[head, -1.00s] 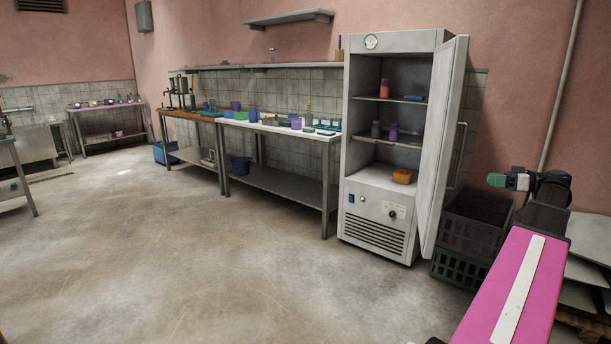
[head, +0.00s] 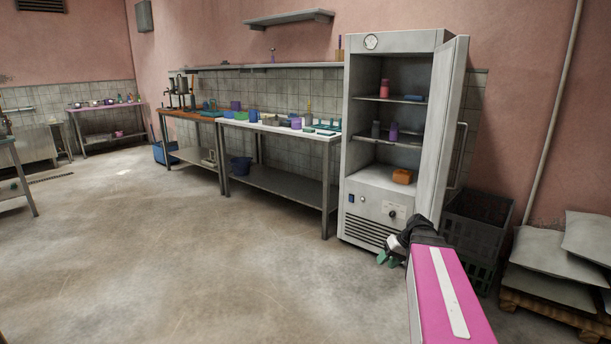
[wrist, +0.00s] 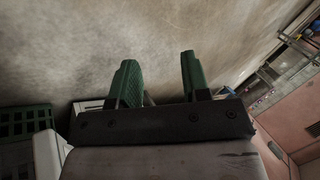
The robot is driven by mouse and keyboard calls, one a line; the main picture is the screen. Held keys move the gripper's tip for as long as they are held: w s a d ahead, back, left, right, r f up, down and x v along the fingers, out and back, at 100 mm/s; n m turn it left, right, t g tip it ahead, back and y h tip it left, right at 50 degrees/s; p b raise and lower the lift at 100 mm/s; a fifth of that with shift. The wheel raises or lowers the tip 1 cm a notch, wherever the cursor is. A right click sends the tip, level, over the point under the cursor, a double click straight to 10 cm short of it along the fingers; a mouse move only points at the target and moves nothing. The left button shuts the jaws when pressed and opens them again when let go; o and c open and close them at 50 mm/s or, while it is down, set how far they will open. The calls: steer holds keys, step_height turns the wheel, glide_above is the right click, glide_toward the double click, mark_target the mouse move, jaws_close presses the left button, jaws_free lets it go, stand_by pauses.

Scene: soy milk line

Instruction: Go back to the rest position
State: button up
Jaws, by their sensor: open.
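My gripper (head: 386,258) shows in the head view in front of the lower part of the open cabinet, at the end of my pink arm. In the wrist view its two green fingers (wrist: 158,80) stand apart with nothing between them, and the bare floor lies beyond. The grey cabinet (head: 372,180) stands with its door (head: 448,130) swung open to the right. On its shelves are a red jar (head: 385,88), a blue item (head: 413,98), a dark jar (head: 376,129), a purple bottle (head: 393,132) and an orange container (head: 402,176).
Dark crates (head: 478,225) are stacked right of the cabinet, and grey sacks (head: 548,252) lie on a pallet (head: 545,308) farther right. A long workbench (head: 285,131) with many small items stands left of the cabinet. The floor (head: 190,270) in the middle and left is clear.

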steer(key=s+a+f+m+g+h, duration=0.1)
steer(key=s+a+f+h, duration=0.5)
steer(key=s+a+f, duration=0.3)
steer(key=shift+s+a, duration=0.25)
steer(key=shift+a, duration=0.3)
steer(key=shift+w, duration=0.15)
